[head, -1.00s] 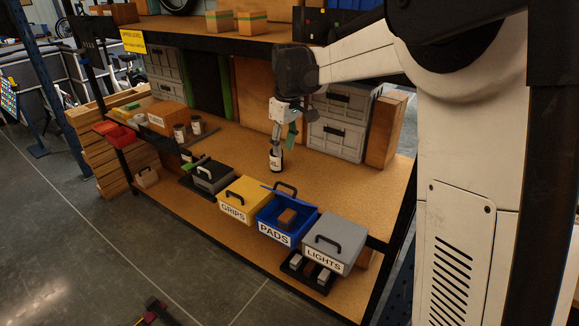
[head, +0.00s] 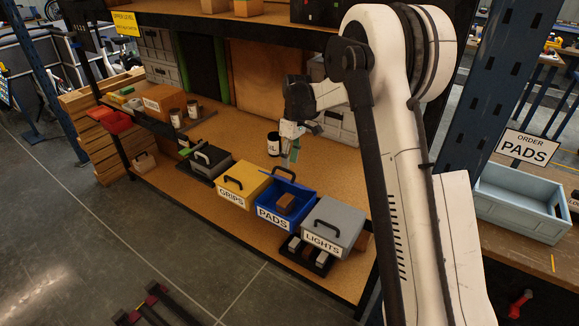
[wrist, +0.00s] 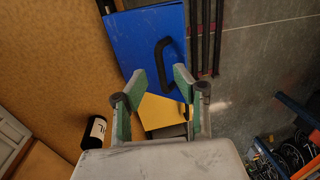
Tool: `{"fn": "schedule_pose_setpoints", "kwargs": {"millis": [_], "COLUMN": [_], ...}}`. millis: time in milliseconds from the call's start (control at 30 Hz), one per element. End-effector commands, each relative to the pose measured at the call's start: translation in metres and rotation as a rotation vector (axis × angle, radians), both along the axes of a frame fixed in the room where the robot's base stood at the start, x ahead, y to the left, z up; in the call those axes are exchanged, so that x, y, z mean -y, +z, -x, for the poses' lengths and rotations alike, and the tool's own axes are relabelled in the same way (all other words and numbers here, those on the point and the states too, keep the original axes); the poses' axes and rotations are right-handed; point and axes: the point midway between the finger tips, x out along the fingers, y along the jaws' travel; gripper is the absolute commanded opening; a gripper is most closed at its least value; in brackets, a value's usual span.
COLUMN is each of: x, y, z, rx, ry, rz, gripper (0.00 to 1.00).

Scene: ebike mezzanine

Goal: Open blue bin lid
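The blue PADS bin (head: 272,215) stands in the row on the lower shelf. Its top is open and a brown box (head: 286,203) shows inside. The blue lid (head: 292,183) is raised and tilted at the back of the bin, its dark handle (head: 284,172) on the rear side. In the wrist view the lid (wrist: 145,45) is a broad blue panel with its black handle (wrist: 163,62) just beyond the fingertips. My gripper (wrist: 161,80) is open and empty, green-sided fingers apart. In the head view it hangs just behind the lid, pointing down.
The yellow GRIPS bin (head: 243,183) is left of the blue bin and the grey LIGHTS bin (head: 335,221) right. A dark jar (head: 273,144) stands behind my gripper. Cork shelf surface (head: 235,142) is clear behind the bins. A light-blue ORDER PADS tray (head: 520,205) is at right.

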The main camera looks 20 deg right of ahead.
Motion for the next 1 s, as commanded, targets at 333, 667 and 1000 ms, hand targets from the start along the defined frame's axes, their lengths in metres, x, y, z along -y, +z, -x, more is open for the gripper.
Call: {"fn": "schedule_pose_setpoints", "kwargs": {"millis": [333, 667, 1000], "x": [-0.003, -0.003, -0.003], "y": [-0.029, -0.030, -0.030], "z": [0.003, 0.003, 0.003], "rx": [0.000, 0.000, 0.000], "ry": [0.000, 0.000, 0.000], "rz": [0.000, 0.000, 0.000], "gripper": [0.28, 0.18, 0.00]}}
